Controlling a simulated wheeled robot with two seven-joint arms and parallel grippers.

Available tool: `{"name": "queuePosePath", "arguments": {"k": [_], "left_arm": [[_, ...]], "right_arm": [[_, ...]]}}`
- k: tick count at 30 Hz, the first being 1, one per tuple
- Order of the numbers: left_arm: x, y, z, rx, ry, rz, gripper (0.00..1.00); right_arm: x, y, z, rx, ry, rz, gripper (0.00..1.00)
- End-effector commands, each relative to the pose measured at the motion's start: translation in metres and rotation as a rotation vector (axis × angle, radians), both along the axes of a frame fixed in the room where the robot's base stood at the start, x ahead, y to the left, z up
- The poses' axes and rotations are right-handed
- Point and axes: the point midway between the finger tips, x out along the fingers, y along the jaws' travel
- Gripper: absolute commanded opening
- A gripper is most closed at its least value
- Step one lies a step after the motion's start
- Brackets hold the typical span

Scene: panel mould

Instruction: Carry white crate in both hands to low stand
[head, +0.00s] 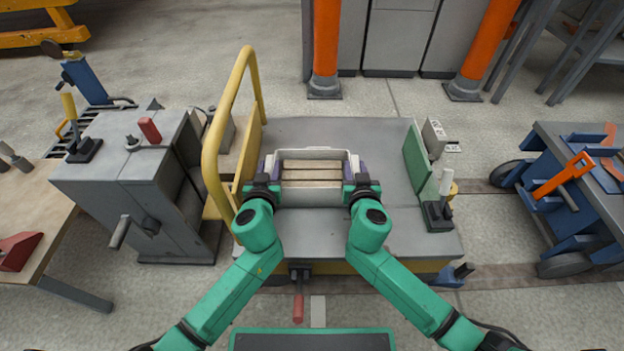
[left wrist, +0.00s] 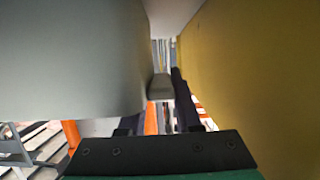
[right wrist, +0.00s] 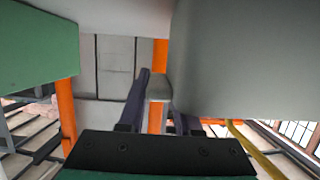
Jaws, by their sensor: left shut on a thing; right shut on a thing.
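The white crate (head: 312,154) is in the middle of the head view, upright, with several wooden slats across its inside. It is over the grey top of a low platform with a yellow base (head: 400,225); I cannot tell if it touches it. My left gripper (head: 268,172) is shut on the crate's left end, and my right gripper (head: 353,172) is shut on its right end. The crate's wall fills the left of the left wrist view (left wrist: 70,60) and the right of the right wrist view (right wrist: 245,60). The crate's underside is hidden.
A yellow tube rail (head: 210,150) and yellow board stand close left of the crate. A green upright plate (head: 417,158) and a white-handled clamp (head: 441,205) are at the platform's right. A grey machine cabinet (head: 130,180) stands left, a blue cart (head: 560,215) right.

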Motion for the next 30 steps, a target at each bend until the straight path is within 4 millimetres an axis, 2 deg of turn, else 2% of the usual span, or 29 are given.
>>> {"name": "queuePosePath", "arguments": {"k": [9,14,24,30], "left_arm": [[0.0,0.002,-0.001,0.003,0.002,0.003,0.0],[0.001,0.001,0.007,0.002,-0.006,0.003,0.0],[0.001,0.002,0.045,0.002,-0.007,0.004,0.0],[0.001,0.002,0.056,0.002,-0.007,0.004,0.0]], "right_arm": [[0.0,-0.001,-0.001,-0.002,0.003,-0.003,0.0],[0.001,-0.001,0.006,-0.002,-0.005,-0.002,0.0],[0.001,-0.001,0.045,-0.002,-0.006,-0.003,0.0],[0.001,-0.001,0.055,-0.002,-0.006,-0.003,0.0]]}}
